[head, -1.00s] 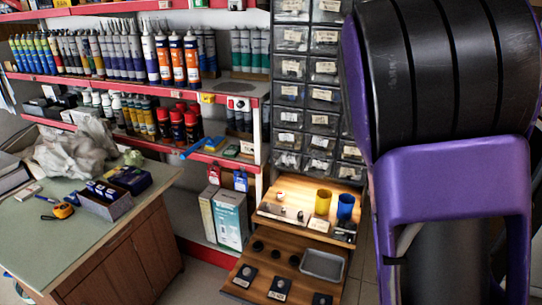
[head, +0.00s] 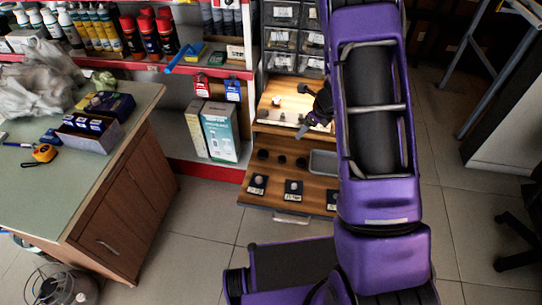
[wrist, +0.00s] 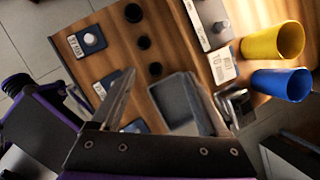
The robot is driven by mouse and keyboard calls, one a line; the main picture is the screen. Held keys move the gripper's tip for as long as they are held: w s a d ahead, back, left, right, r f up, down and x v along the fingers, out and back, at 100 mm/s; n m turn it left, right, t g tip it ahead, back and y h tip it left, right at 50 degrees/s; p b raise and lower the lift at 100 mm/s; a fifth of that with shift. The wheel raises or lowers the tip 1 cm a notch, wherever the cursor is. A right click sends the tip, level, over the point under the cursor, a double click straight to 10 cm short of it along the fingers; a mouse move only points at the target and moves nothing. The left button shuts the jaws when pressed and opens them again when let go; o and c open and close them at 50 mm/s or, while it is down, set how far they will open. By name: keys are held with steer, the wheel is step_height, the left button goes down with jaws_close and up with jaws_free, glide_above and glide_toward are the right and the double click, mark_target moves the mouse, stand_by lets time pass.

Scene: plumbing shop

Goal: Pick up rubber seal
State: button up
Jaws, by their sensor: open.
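Several small black round pieces lie in a row on the lower wooden drawer board; they look like rubber seals. In the head view one such rubber seal (head: 281,158) is in the middle of the row. In the wrist view the row shows ahead of the fingers, with the nearest rubber seal (wrist: 155,69) close to the line between the fingertips. My gripper (head: 303,110) is above the boards in the head view, and its spread fingers show in the wrist view (wrist: 158,78). It is open with nothing between its fingers. The height gap cannot be judged exactly.
A grey metal tray (head: 323,162) lies right of the seals. Labelled dark pads (head: 293,188) line the board's front. A yellow cup (wrist: 275,43) and a blue cup (wrist: 283,84) stand on the upper board. A green-topped workbench (head: 60,180) is at left; open floor lies between.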

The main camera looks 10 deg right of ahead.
step_height(320, 180, down, 3)
steer(key=s+a, duration=0.2)
steer(key=b, duration=0.2)
glide_toward(285, 159)
steer(key=shift+w+a+f+g+y, duration=0.15)
steer(key=shift+w+f+g+y, duration=0.05)
steer(key=shift+f, duration=0.25)
steer(key=shift+w+a+f+g+y, duration=0.2)
steer(key=shift+w+f, duration=0.05)
steer(key=shift+f, duration=0.15)
steer(key=shift+w+x, duration=0.15)
steer(key=shift+x, duration=1.4)
steer(key=shift+w+x, duration=0.15)
steer(key=shift+x, duration=1.45)
steer(key=shift+d, duration=0.15)
jaws_close()
